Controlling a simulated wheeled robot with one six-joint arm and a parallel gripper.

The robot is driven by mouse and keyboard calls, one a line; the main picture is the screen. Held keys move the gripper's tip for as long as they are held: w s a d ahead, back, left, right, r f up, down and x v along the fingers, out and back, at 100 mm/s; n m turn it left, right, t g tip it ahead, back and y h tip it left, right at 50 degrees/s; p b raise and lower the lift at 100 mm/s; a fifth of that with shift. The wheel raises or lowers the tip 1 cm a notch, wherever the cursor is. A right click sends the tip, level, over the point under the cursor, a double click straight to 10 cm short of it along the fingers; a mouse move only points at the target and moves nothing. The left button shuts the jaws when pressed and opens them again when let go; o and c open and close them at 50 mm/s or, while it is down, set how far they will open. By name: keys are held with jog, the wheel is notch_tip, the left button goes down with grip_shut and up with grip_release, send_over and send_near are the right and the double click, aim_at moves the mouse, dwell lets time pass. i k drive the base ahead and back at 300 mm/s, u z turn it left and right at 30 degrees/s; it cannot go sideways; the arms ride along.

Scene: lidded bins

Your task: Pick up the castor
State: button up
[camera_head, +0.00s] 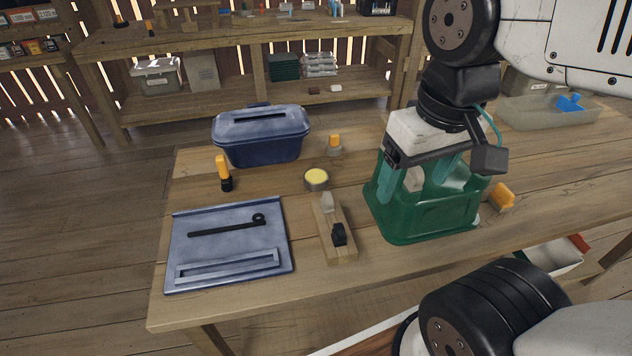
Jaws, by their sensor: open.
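I cannot tell for sure which thing is the castor. A small piece with an orange top on a grey base (335,146) stands on the table to the right of the blue lidded bin and could be it. My gripper (415,187) points down at the green bin (425,222), at the table's right, with its teal fingers spread apart. A pale shape (414,180) shows between the fingers at the bin's opening; I cannot tell what it is. The gripper and the bin's front wall hide most of the bin's inside.
The blue lidded bin (262,137) stands at the back left. A blue-grey lid (215,262) with a black bar lies at the front left. A wooden plane (344,250), a yellow-topped tin (316,179) and an orange-and-black tool (225,172) stand between. An orange block (502,197) lies right of the green bin.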

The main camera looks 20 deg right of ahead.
aim_at(338, 235)
jog(key=u, duration=0.5)
jog(key=k, duration=1)
jog(key=z, duration=0.6)
jog(key=i, duration=0.7)
jog(key=z, duration=0.15)
